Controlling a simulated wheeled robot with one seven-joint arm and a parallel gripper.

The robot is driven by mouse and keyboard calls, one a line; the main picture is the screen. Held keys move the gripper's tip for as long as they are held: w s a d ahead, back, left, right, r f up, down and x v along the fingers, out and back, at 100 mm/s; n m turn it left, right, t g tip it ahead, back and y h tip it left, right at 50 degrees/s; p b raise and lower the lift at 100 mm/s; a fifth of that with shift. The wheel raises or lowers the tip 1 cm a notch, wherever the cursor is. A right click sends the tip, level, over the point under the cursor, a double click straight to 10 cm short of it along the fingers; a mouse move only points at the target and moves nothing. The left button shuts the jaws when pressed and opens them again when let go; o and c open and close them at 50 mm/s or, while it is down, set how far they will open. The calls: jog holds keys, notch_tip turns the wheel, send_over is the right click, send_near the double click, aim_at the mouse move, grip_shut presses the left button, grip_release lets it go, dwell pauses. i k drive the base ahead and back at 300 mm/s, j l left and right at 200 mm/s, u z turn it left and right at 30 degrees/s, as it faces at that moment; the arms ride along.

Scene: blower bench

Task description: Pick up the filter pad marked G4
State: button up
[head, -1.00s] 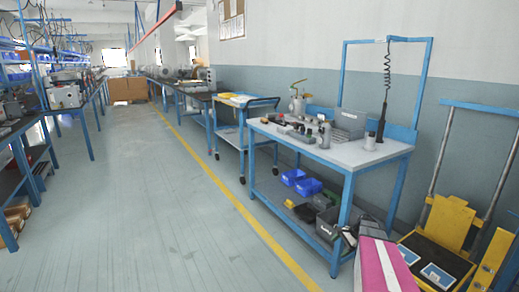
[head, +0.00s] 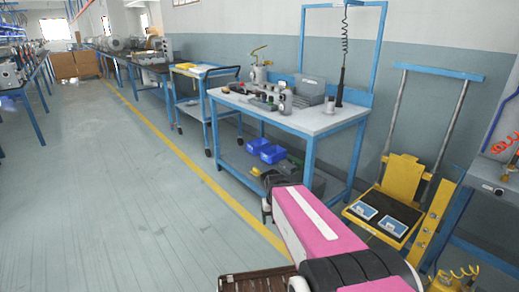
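Two flat blue-and-white squares, a left one (head: 364,211) and a right one (head: 391,226), lie side by side on the black bed of the yellow lift cart (head: 404,178). They may be filter pads or labels. Any marking is too small to read, so I cannot tell which, if either, is G4. My pink and white arm reaches up from the bottom of the head view, left of the cart and apart from the squares in the picture. I cannot make out my gripper; no fingers show.
A blue-framed workbench (head: 330,122) with a grey case (head: 308,90) and parts stands behind my arm, with blue bins (head: 271,153) below. A blue trolley (head: 187,105) stands farther back. A dark brown slatted thing (head: 255,281) is at the bottom edge. The left floor is clear.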

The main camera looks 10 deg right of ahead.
aim_at(364, 208)
jog(key=z, duration=1.35)
